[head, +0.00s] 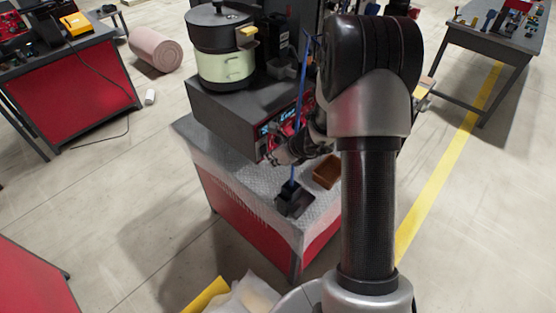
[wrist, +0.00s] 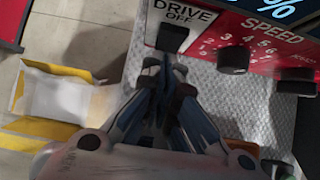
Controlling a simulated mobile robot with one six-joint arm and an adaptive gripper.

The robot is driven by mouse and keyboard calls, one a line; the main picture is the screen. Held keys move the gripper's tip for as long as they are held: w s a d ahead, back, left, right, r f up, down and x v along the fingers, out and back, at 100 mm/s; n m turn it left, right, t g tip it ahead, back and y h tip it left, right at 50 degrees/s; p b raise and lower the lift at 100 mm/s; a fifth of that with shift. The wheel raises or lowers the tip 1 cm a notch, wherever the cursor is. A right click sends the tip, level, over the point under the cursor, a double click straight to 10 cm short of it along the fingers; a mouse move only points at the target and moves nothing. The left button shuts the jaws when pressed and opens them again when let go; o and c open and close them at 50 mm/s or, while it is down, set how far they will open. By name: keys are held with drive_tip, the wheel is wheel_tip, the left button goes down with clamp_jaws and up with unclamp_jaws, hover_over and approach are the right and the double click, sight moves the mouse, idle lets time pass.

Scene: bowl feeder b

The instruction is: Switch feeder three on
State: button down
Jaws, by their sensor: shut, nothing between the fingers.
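The feeder is a pale green and grey pot (head: 222,66) on a dark grey control box (head: 225,112). In the wrist view, its red front panel (wrist: 215,25) carries a black switch (wrist: 172,38) under a white label reading DRIVE OFF (wrist: 187,12). No feeder number is readable. My gripper (wrist: 166,75) is shut and empty, its fingertips just below the switch in the picture; I cannot tell whether they touch it. In the head view my gripper (head: 283,156) is at the front of the box, and my arm hides part of the panel.
A black SPEED knob (wrist: 233,58) and another black knob (wrist: 295,87) sit right of the switch. The textured bench top (head: 213,155) holds a black scoop-like part (head: 294,201) with a blue rod and a brown tray (head: 327,172). Open floor lies left.

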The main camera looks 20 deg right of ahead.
drive_tip(key=shift+f+b, duration=0.15)
drive_tip(key=shift+b, duration=0.3)
drive_tip(key=shift+w+a+r+t+b, duration=0.1)
drive_tip(key=shift+w+r+t+b, duration=0.15)
drive_tip(key=shift+r, duration=0.2)
drive_tip(key=shift+w+r+t+b, duration=0.1)
drive_tip(key=shift+r+t+b, duration=0.05)
drive_tip(key=shift+r+b, duration=0.25)
drive_tip(key=shift+s, duration=0.1)
